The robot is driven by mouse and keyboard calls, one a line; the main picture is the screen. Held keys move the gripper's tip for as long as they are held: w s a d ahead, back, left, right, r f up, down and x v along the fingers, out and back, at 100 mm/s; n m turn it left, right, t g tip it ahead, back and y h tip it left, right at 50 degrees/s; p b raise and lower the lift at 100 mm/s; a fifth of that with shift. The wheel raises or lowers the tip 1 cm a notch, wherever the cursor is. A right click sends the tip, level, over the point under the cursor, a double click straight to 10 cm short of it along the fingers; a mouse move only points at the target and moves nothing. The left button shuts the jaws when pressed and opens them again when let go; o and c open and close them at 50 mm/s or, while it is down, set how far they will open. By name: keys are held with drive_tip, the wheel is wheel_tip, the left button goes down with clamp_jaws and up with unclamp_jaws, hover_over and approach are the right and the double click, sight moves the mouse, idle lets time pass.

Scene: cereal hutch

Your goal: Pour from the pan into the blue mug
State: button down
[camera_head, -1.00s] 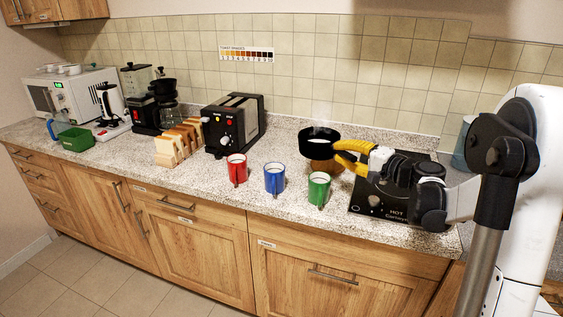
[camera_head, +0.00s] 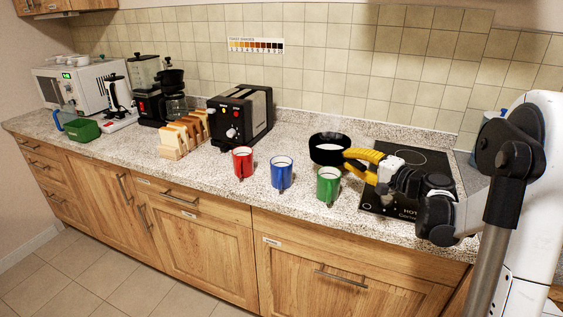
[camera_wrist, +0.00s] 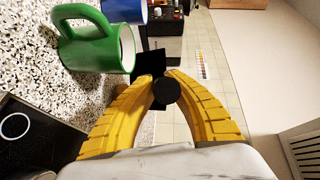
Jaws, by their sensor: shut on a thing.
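The black pan (camera_head: 329,150) with white contents is in the head view, left of the hot plate and behind the mugs; it looks about level. I cannot tell if it touches the counter. My gripper (camera_head: 352,156) has yellow fingers shut on its handle; the wrist view shows the fingers (camera_wrist: 163,80) around the black handle end (camera_wrist: 166,91). The blue mug (camera_head: 281,175) stands upright on the counter, in front and to the left of the pan, apart from it. Only part of the blue mug (camera_wrist: 131,12) shows in the wrist view. Its inside looks white.
A red mug (camera_head: 243,162) stands left of the blue one, a green mug (camera_head: 328,186) right of it. A black toaster (camera_head: 241,117) and toast rack (camera_head: 183,137) stand behind left. The hot plate (camera_head: 421,161) lies under my arm. The tiled wall is behind.

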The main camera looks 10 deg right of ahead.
sight(341, 151)
drive_tip(key=shift+a+n+p, duration=0.35)
drive_tip(key=shift+a+n, duration=0.25)
drive_tip(key=shift+a, duration=0.1)
drive_tip(key=a+r+n+g+h+p, duration=0.1)
drive_tip(key=a+r+n+h+p, duration=0.1)
drive_tip(key=a+p, duration=0.3)
drive_tip(key=shift+s+r+n+h+p, duration=0.25)
drive_tip(key=shift+r+n+h+p, duration=0.05)
drive_tip(key=shift+r+n, duration=0.4)
drive_tip(key=shift+a+f, duration=0.1)
drive_tip(key=shift+a, duration=0.25)
drive_tip(key=shift+a+n+h, duration=0.25)
drive_tip(key=shift+n+h, duration=0.05)
drive_tip(key=shift+a+f, duration=0.1)
drive_tip(key=shift+f, duration=0.05)
drive_tip(key=shift+a+f+n+h+p, duration=0.2)
drive_tip(key=shift+a+n+h+p, duration=0.1)
drive_tip(key=shift+a+n+h, duration=0.25)
